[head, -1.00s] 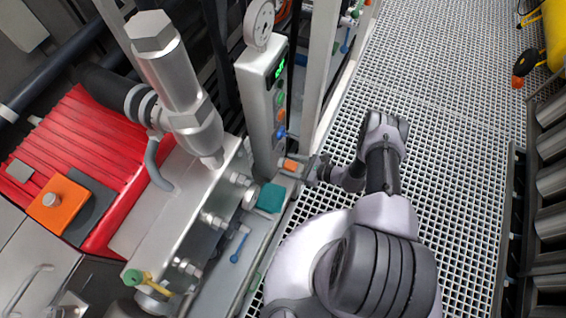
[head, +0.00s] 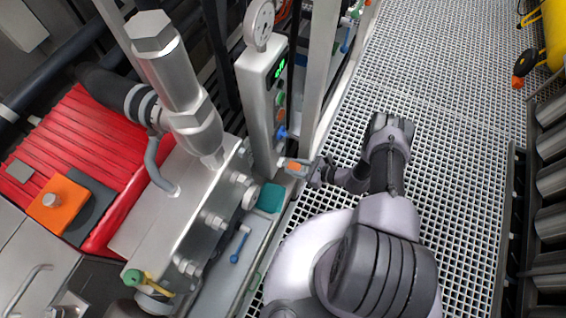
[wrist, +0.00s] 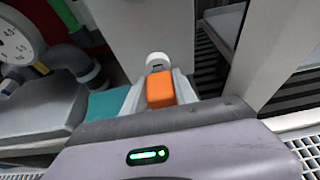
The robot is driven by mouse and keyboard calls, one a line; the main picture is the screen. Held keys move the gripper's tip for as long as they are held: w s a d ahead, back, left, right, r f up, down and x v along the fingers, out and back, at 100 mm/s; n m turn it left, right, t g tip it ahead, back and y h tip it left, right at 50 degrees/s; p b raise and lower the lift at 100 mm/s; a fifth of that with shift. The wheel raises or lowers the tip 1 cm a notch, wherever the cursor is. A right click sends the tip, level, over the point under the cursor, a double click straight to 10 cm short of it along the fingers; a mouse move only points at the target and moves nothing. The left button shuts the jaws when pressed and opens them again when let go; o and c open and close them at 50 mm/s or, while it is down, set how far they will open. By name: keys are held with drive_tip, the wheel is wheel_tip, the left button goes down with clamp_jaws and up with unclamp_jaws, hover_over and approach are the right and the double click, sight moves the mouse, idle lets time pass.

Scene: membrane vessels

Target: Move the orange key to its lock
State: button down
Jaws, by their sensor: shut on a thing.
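The orange key (head: 295,167) is a small orange block held between the fingers of my gripper (head: 291,165), beside the grey control post. In the wrist view the orange key (wrist: 161,89) sits between the two pale fingers of my gripper (wrist: 160,84). A white round piece (wrist: 157,60) shows just beyond it, in front of a grey face; I cannot tell whether it is part of the key or touches it. I cannot identify the lock for certain.
The grey control post (head: 262,100) carries a green display and coloured round parts, including a blue one (head: 281,132). A metal manifold (head: 190,205) with fittings stands left. A larger orange block (head: 58,205) with a metal knob lies on the red cover. Grating floor (head: 440,120) is open right.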

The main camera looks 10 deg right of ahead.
drive_tip(key=shift+s+d, duration=0.7)
drive_tip(key=shift+d, duration=0.25)
drive_tip(key=shift+s+d, duration=0.7)
drive_tip(key=shift+d, duration=0.2)
drive_tip(key=shift+r, duration=0.1)
wheel_tip(320, 180, up, 11)
drive_tip(key=shift+s+d+r, duration=0.2)
drive_tip(key=shift+s+d, duration=0.05)
drive_tip(key=shift+d, duration=0.15)
hover_over(291, 165)
drive_tip(key=shift+s+d, duration=0.35)
drive_tip(key=shift+d, duration=0.05)
drive_tip(key=shift+w+a, duration=0.35)
drive_tip(key=shift+a, duration=0.1)
idle(1.4)
drive_tip(key=c, duration=0.9)
unclamp_jaws()
